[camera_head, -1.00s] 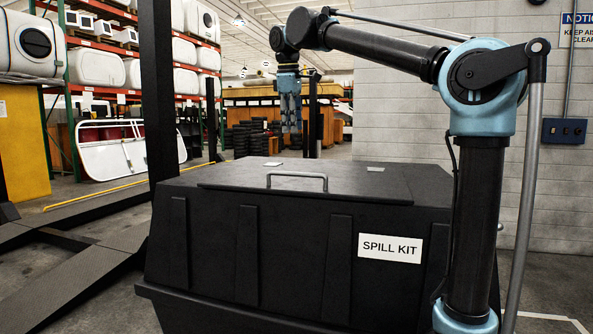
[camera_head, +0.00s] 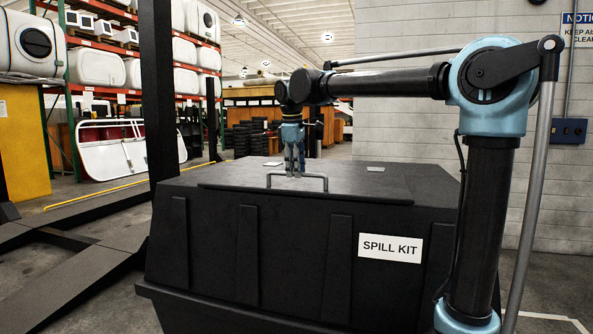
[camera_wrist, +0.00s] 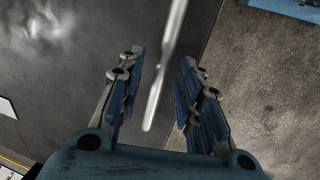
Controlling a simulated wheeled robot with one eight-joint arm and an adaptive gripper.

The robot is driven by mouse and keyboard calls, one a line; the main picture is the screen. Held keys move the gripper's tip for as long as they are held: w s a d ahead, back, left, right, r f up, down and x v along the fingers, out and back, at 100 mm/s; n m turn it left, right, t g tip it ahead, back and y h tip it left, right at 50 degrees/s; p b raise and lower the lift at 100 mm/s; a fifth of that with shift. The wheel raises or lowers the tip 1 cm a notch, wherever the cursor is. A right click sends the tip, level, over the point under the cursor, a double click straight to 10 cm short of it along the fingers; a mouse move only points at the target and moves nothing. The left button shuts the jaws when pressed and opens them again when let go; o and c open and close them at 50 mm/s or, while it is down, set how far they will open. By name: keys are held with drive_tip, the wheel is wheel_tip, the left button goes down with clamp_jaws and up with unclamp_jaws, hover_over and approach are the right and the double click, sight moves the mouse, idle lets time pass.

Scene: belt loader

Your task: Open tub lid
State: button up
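The black spill kit tub (camera_head: 300,255) stands in front of me with its lid (camera_head: 380,186) shut flat. A grey metal bar handle (camera_head: 312,178) is on the lid near its front edge. My gripper (camera_head: 294,174) points down over the left part of the handle, fingertips at about the handle's height. In the wrist view, the handle (camera_wrist: 165,70) runs between the two fingers of my gripper (camera_wrist: 162,95). The fingers are apart, with a gap to the bar on each side. The handle's near end shows between them.
A dark post (camera_head: 160,90) rises at the tub's left side. Low dark ramps (camera_head: 75,235) lie on the floor at left. Racks with white tanks (camera_head: 97,67) stand behind. A block wall (camera_head: 410,110) is at back right. The space above the lid is clear apart from my arm.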

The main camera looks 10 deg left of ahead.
drive_tip(key=shift+f, duration=0.15)
drive_tip(key=shift+c, duration=0.6)
clamp_jaws()
